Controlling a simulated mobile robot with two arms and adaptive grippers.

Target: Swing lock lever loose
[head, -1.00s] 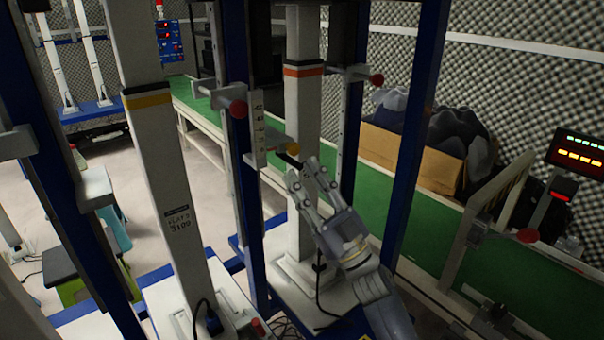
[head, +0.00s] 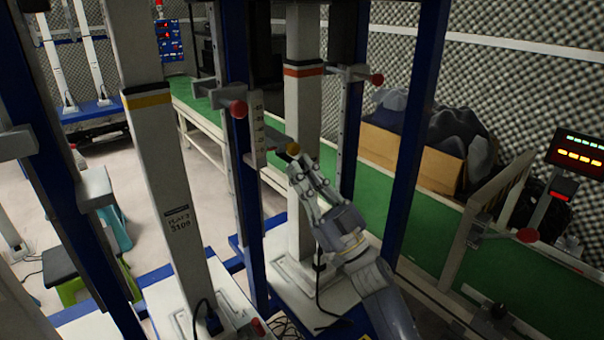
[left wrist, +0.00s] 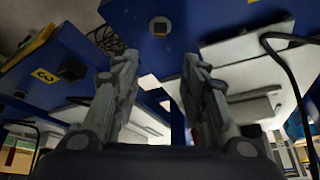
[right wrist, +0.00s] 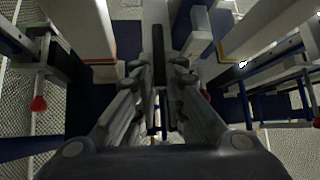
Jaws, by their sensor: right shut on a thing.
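The fingers partly hide the lever. My left gripper (left wrist: 160,70) shows only in the left wrist view, its fingers apart with nothing between them.
A white column with a red band (head: 303,100) stands behind the lever. Blue uprights (head: 405,130) stand close on both sides. Knobs with red ends (head: 238,109) stick out nearby. A green conveyor (head: 430,215) and a cardboard box (head: 400,152) lie beyond.

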